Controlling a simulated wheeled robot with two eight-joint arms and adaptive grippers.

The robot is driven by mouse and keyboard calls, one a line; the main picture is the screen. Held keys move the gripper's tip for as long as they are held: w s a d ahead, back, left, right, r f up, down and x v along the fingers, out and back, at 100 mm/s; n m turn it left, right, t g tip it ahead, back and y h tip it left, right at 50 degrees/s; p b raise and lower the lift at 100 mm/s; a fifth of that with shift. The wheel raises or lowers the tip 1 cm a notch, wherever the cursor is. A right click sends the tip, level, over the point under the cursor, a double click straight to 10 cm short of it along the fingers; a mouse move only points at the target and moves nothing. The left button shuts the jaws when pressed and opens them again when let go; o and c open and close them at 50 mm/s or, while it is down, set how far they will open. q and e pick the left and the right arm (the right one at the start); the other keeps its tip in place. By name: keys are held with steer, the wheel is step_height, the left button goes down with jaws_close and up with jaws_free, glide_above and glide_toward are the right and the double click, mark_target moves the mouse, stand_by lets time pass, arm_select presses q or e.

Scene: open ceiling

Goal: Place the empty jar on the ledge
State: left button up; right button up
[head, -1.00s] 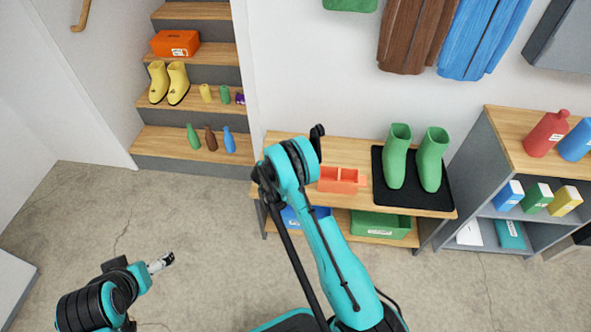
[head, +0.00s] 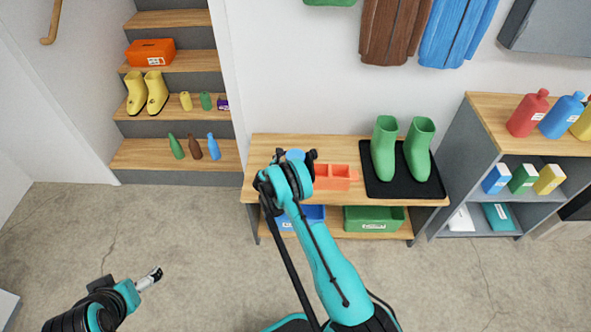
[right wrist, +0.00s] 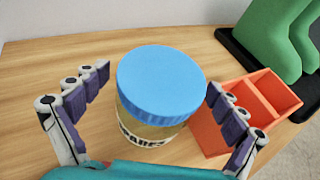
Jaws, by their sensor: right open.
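A jar with a blue lid and a dark-lettered label (right wrist: 155,95) stands upright on the wooden bench (head: 262,147). Its lid (head: 295,154) shows in the head view just behind my right gripper. My right gripper (right wrist: 160,112) is open, with its fingers on either side of the jar. The left finger is clearly apart from it; the right finger is close to it, and I cannot tell if it touches. Whether the jar is empty is not clear. My left gripper (head: 150,279) is over the floor at lower left, far from the jar; its fingers are too small to read.
An orange divided tray (head: 335,177) sits right of the jar, close to my right finger. Green boots (head: 384,150) stand on a black mat (head: 405,190). Stairs (head: 135,155) at left hold bottles, cans and yellow boots. A shelf unit (head: 490,115) holding bottles stands at right.

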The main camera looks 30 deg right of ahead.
steer(key=shift+r, duration=0.1)
steer(key=c, duration=1.9)
step_height(320, 180, up, 9)
steer(key=p, duration=0.4)
steer(key=shift+r, duration=0.15)
steer(key=shift+c, duration=0.2)
steer(key=shift+r, duration=0.4)
steer(key=shift+a+r, duration=0.2)
steer(key=s+a+r+n+t+y, duration=0.2)
steer(key=a+r, duration=0.5)
steer(key=r, duration=0.1)
steer(key=s+a+r+n+t+y, duration=0.1)
steer(key=s+a+r+n+t, duration=0.1)
steer(key=a+r, duration=0.55)
steer(key=s+a+r+n+t+y, duration=0.1)
steer(key=s+a+r+n+y, duration=0.1)
steer(key=s+a+r, duration=0.3)
steer(key=s+a+r+n+t+y, duration=0.1)
steer(key=s+a+r, duration=0.4)
steer(key=s, duration=0.5)
steer(key=shift+s+a+n+t+y, duration=0.3)
steer(key=shift+a+n+y, duration=0.45)
steer(key=shift+n+y, duration=0.15)
